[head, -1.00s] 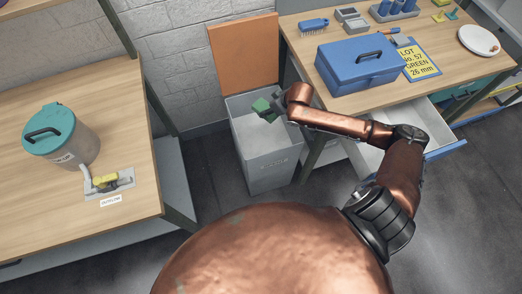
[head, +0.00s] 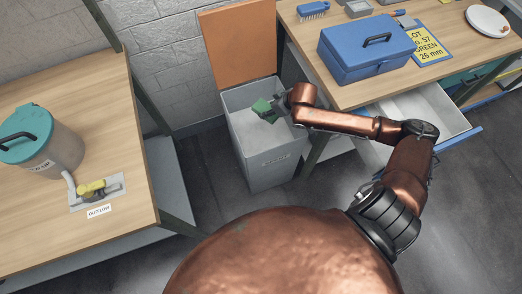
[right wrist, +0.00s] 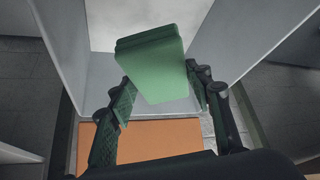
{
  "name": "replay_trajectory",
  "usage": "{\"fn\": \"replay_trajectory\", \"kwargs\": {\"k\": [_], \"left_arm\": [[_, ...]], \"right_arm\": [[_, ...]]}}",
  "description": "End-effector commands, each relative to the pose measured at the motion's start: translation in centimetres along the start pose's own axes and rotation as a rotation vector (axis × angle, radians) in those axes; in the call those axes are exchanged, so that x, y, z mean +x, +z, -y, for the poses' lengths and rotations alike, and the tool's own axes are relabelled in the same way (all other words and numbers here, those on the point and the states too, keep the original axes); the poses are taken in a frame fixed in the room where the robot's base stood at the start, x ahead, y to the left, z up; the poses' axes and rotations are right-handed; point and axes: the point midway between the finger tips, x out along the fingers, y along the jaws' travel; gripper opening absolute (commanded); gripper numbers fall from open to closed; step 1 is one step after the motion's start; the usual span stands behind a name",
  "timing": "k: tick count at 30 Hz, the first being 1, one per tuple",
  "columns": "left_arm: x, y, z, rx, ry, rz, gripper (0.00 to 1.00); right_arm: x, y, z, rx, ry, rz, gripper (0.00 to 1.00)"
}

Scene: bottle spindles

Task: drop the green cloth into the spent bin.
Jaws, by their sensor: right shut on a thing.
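The green cloth (head: 262,107) is a small folded pad. It also shows in the right wrist view (right wrist: 152,62), between the two fingers. My right gripper (head: 276,110) is shut on it and holds it over the open mouth of the grey spent bin (head: 270,172). In the right wrist view the bin's pale inner walls (right wrist: 228,40) surround the cloth on both sides. The bin's orange lid (head: 238,46) stands raised at the back. The lettering on the bin's front is too small to read. My left gripper is out of the picture.
A blue toolbox (head: 366,52) stands on the right bench, above an open drawer (head: 428,110). The left bench carries a grey pot with a teal lid (head: 30,130) and a yellow-handled valve (head: 92,188).

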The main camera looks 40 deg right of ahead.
Motion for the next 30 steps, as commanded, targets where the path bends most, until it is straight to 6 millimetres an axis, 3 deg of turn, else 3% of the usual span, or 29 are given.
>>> {"fn": "replay_trajectory", "kwargs": {"k": [13, 14, 15, 22, 30], "left_arm": [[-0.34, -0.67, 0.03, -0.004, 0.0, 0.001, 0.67], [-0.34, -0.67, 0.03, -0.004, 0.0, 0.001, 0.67], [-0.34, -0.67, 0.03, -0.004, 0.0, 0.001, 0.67], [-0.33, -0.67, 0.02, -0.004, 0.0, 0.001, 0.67], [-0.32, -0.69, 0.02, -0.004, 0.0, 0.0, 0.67]], "right_arm": [[0.17, 0.11, -0.04, 0.0, 0.001, 0.0, 0.24], [0.17, 0.11, -0.04, 0.0, 0.001, 0.0, 0.48], [0.18, 0.12, -0.04, 0.0, 0.001, 0.0, 0.5], [0.19, 0.14, -0.03, 0.0, 0.001, 0.0, 0.66], [0.16, 0.17, -0.04, 0.0, 0.001, 0.001, 0.67]]}}
